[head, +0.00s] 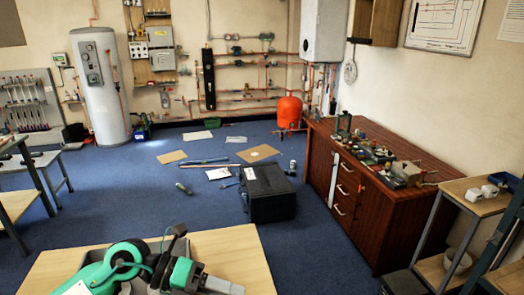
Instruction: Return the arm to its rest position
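My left arm (105,268), green and white with dark joints, comes in at the bottom left over a light wooden table (235,254). My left gripper (178,240) seems to be the dark and grey end of this arm. Its fingers cannot be made out clearly, so I cannot tell whether it is open or shut. I see nothing held in it. My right arm and gripper are not in view.
A black box (270,195) stands on the blue carpet (110,215), with flat sheets and tools beyond it. A dark red cabinet (375,205) with fittings on top stands at the right, next to a small shelf (470,203).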

